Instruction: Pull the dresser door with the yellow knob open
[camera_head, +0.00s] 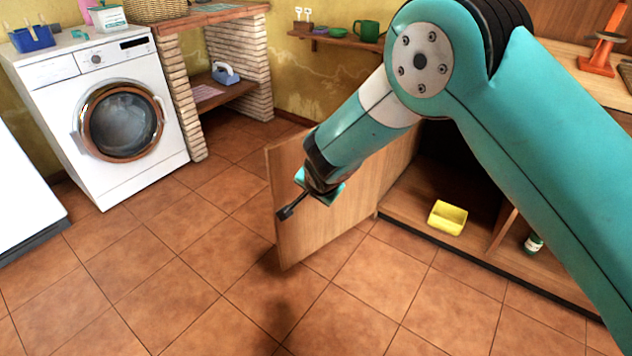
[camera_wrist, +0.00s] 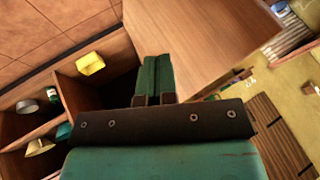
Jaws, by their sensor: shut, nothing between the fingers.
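The wooden dresser door (camera_head: 325,205) stands swung well out from the dresser (camera_head: 400,207), and the compartment behind it is exposed. The door also shows as a wooden panel in the wrist view (camera_wrist: 215,40). I cannot see a yellow knob in either view. My gripper (camera_head: 284,213) is in front of the door's visible face, near its free edge. In the wrist view my gripper (camera_wrist: 157,60) has its two green fingers together with nothing between them, beside the panel. Whether it touches the door I cannot tell.
A yellow box (camera_head: 447,217) sits in the open compartment, and a small bottle (camera_head: 533,243) stands in the one beside it. A washing machine (camera_head: 105,120) and a brick counter (camera_head: 185,85) are at the left. The tiled floor (camera_head: 200,260) before the door is clear.

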